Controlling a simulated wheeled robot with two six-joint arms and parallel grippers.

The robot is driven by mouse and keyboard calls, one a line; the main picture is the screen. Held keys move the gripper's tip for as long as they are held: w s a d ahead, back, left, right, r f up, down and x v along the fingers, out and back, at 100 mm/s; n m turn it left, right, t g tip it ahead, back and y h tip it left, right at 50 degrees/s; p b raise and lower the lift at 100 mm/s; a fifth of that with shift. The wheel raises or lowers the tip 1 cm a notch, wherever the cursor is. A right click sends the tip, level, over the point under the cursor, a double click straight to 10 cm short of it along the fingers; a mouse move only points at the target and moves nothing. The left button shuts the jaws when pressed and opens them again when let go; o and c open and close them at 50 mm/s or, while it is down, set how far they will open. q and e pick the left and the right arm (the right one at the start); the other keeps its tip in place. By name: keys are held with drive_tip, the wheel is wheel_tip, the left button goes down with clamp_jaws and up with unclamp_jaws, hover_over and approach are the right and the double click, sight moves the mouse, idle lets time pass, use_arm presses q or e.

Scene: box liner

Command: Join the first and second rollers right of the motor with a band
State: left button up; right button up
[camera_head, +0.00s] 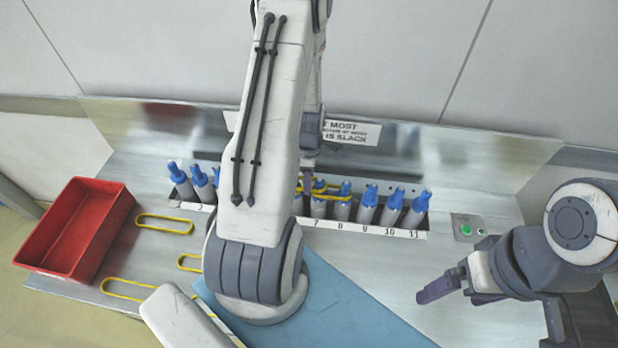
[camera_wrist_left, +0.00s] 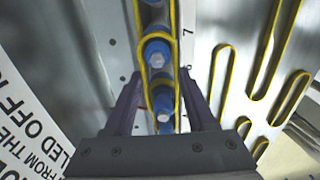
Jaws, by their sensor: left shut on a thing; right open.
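A row of blue-tipped grey rollers (camera_head: 367,205) stands in a slot along the back of the bench, with number labels in front. My left gripper (camera_wrist_left: 158,92) is over the row, shut on a yellow band (camera_wrist_left: 142,62). In the left wrist view the band runs around blue roller tips (camera_wrist_left: 158,54) between the fingers; whether it is seated on them I cannot tell. Yellow band also shows at the rollers in the head view (camera_head: 322,188). My left arm hides the middle of the row, and I cannot make out the motor. My right gripper (camera_head: 457,291) is open and empty at the right.
Loose yellow bands (camera_head: 164,224) lie on the metal bench at the left, by a red bin (camera_head: 77,230). A blue mat (camera_head: 345,305) covers the front middle. A green button (camera_head: 466,230) is at the right. A sign (camera_head: 352,132) is on the sloped back panel.

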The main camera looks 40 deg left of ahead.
use_arm(q)
drive_tip(key=o, duration=1.4)
wheel_tip(320, 180, up, 10)
drive_tip(key=b, duration=0.2)
drive_tip(key=shift+r, duration=0.25)
